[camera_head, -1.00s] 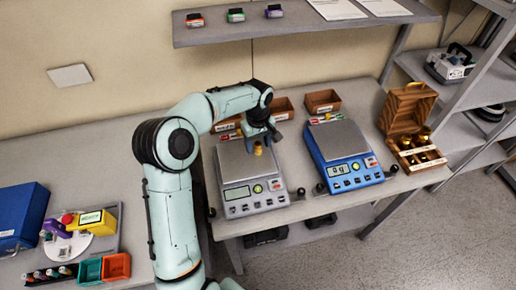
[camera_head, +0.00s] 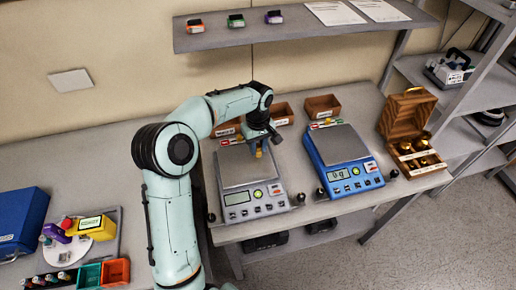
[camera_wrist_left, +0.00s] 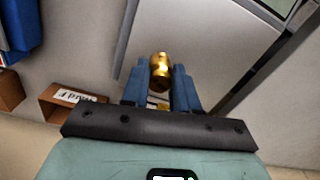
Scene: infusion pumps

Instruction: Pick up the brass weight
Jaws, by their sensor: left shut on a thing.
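The brass weight (camera_wrist_left: 161,72) is a small gold cylinder with a knob, held between the blue fingers of my left gripper (camera_wrist_left: 160,88) in the left wrist view. In the head view my left gripper (camera_head: 259,148) points down over the grey scale (camera_head: 240,168), with a bit of the brass weight (camera_head: 258,153) showing under it. I cannot tell exactly how far the weight is above the pan. My right gripper does not show.
A blue scale (camera_head: 340,147) stands to the right. An open wooden case (camera_head: 405,118) with several brass weights is beyond it. Brown bins (camera_head: 322,105) line the back, and a shelf (camera_head: 300,24) hangs above. Coloured boxes (camera_head: 116,270) and a blue case (camera_head: 22,222) sit at left.

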